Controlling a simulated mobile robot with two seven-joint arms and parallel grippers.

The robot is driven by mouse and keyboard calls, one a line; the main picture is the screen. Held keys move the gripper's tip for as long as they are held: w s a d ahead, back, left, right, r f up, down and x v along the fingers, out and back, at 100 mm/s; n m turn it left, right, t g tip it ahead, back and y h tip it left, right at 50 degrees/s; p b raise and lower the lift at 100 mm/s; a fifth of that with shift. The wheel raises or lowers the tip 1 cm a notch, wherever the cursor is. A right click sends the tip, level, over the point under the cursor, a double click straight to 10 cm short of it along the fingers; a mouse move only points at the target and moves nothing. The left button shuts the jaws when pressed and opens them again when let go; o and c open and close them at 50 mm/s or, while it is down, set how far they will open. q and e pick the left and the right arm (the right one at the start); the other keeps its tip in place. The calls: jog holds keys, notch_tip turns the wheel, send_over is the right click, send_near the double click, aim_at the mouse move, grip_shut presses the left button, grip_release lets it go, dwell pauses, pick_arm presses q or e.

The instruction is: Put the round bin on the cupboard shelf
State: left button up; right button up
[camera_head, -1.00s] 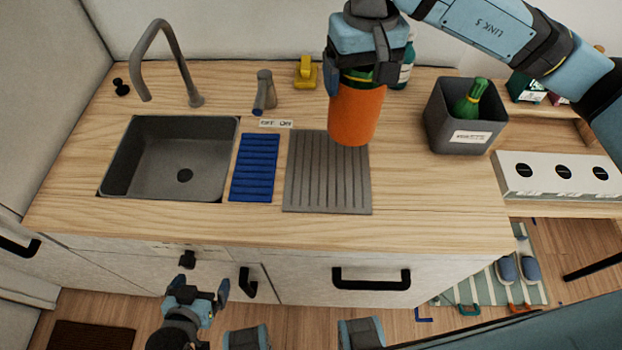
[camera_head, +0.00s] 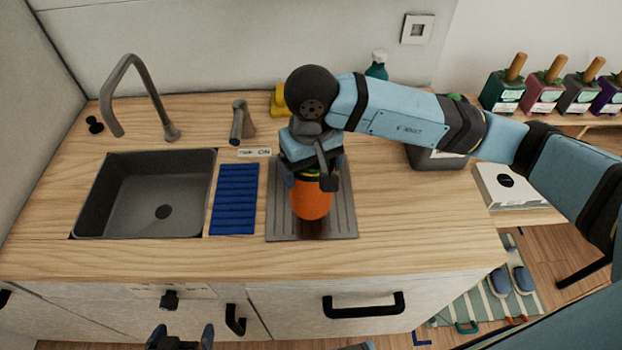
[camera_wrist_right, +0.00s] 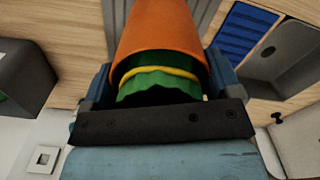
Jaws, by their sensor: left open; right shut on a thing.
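My right gripper (camera_head: 312,178) is shut on an orange rounded thing (camera_head: 312,203) with a green top and a yellow band. It also shows in the right wrist view (camera_wrist_right: 160,35), between the fingers. It is upright over the grey ribbed drain area (camera_head: 345,225); I cannot tell whether it touches it. My left gripper (camera_head: 181,338) is open and empty at the bottom edge, in front of the cupboard fronts (camera_head: 285,310), which look shut.
The sink (camera_head: 145,195) and blue rack (camera_head: 235,200) lie left of the drain area. A tap (camera_head: 128,95) stands behind the sink. A dark square bin (camera_head: 435,158) is partly hidden behind my right arm. The counter's right front (camera_head: 425,225) is clear.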

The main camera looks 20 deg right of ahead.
aim_at(307, 201)
notch_tip(307, 201, down, 5)
jog(key=shift+r, duration=0.1)
dwell(0.3)
jog(key=shift+f, duration=0.25)
jog(key=o, duration=1.2)
jog(key=shift+r, duration=0.1)
